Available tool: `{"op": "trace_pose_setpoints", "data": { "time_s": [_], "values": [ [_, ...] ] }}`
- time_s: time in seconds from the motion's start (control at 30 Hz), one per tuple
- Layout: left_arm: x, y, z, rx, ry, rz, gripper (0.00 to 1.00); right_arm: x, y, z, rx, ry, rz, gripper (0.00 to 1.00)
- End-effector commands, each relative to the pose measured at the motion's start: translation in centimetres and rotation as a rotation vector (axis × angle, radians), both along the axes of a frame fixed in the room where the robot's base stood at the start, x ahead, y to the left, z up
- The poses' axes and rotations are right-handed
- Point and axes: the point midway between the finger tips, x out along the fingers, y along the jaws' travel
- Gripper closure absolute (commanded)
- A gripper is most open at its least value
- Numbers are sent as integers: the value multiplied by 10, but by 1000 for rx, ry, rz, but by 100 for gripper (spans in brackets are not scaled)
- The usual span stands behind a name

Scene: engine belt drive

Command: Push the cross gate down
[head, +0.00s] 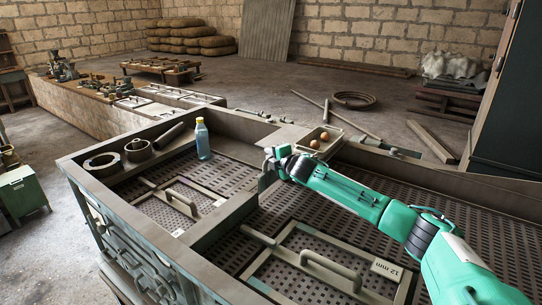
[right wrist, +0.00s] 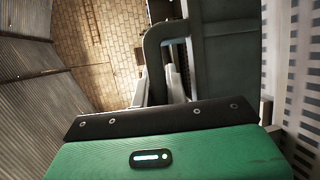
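In the right wrist view, a grey curved handle (right wrist: 152,45) is right in front of my right gripper (right wrist: 172,85), beside a grey panel (right wrist: 226,45). The fingertips are partly hidden behind the wrist housing, so their grip is unclear. My left gripper is out of view.
A flat frame with a handle, marked "12 mm" (head: 387,269), lies in the right bay. A smaller handled frame (head: 180,203) lies in the left bay. A tray (head: 321,147) holds round brown items.

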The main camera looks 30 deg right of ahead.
Motion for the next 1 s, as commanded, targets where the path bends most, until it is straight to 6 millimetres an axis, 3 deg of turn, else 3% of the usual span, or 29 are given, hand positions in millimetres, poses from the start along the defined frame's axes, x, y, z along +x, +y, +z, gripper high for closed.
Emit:
{"op": "trace_pose_setpoints", "data": {
  "time_s": [0.27,0.6,0.9,0.93,1.0],
  "values": [
    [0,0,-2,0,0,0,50,0,0,-3,0,0,-1,100],
    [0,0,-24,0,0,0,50,0,-1,-57,0,2,-2,100],
    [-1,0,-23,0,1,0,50,-1,0,-59,-1,6,-1,100],
    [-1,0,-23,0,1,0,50,-1,0,-60,-1,6,-1,80],
    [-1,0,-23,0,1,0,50,-1,0,-60,-1,6,-1,77]
  ]
}}
